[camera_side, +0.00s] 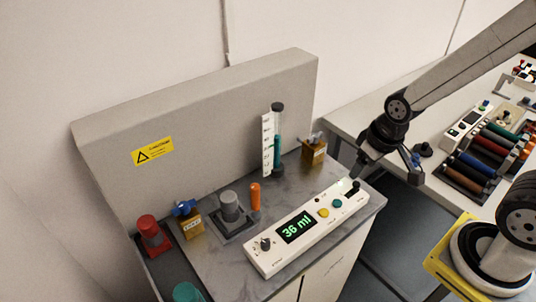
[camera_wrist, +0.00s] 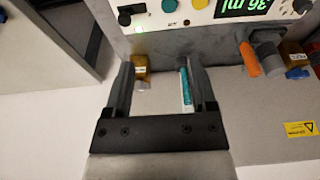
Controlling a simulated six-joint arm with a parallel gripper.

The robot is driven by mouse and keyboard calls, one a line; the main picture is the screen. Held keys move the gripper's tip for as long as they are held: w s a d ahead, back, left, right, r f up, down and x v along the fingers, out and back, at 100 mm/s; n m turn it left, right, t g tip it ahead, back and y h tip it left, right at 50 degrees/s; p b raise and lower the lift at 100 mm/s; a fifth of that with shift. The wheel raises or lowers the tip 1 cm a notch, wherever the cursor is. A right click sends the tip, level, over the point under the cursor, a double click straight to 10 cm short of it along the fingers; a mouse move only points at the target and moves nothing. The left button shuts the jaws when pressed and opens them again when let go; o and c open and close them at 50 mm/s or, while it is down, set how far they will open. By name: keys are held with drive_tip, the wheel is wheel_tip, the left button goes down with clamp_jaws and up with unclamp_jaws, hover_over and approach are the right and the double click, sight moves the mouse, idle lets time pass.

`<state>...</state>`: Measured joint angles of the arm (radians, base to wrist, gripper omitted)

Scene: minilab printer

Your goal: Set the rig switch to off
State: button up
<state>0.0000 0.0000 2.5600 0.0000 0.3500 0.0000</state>
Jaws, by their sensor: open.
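The white control panel (camera_side: 300,230) has a lit display reading 36 ml. At its right end is a black switch (camera_side: 352,187), probably the rig switch. It shows as a black shape at the top left of the wrist view (camera_wrist: 130,10), with a small green light beside it. Its exact setting is too small to tell. My gripper (camera_side: 386,172) is above the panel's right end, one finger close to the switch in the side view. In the wrist view my gripper (camera_wrist: 158,68) is open, with nothing held between the fingers.
A yellow button (camera_side: 323,212), a teal button (camera_side: 337,203) and a black knob (camera_side: 265,244) share the panel. A second bench with coloured cylinders (camera_side: 475,165) is at right.

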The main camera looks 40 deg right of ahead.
drive_tip(key=shift+c, duration=0.5)
drive_tip(key=m+g, duration=0.3)
drive_tip(key=m, duration=0.6)
hover_over(357, 183)
wheel_tip(357, 183, down, 4)
drive_tip(key=shift+r, duration=0.15)
drive_tip(key=shift+f, duration=3.9)
